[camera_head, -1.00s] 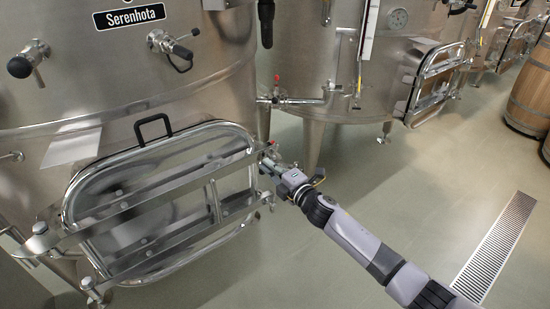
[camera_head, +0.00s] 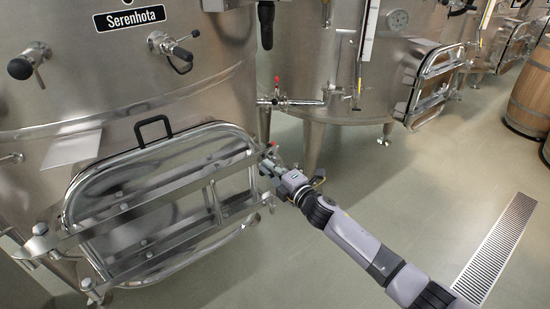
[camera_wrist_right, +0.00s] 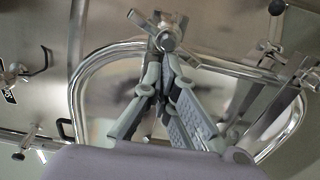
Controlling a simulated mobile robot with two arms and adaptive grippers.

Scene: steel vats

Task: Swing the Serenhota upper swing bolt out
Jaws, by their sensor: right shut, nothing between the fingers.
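The Serenhota vat's oval door (camera_head: 160,200) fills the lower left of the head view, with an upper bar (camera_head: 165,187) and a lower bar across it. The upper swing bolt (camera_head: 268,148) is at the right end of the upper bar, partly hidden by my gripper. My right gripper (camera_head: 268,165) is at that bar end, beside the bolt. In the right wrist view the fingers (camera_wrist_right: 163,65) are together and empty, with a round metal bolt end (camera_wrist_right: 167,38) right at their tips. I cannot tell whether they touch it. My left gripper is not in view.
A valve with a red handle (camera_head: 278,92) sits just above, between the vats. A second vat (camera_head: 310,60) stands behind on the right. A floor drain (camera_head: 497,250) and wooden barrels (camera_head: 530,90) are farther right.

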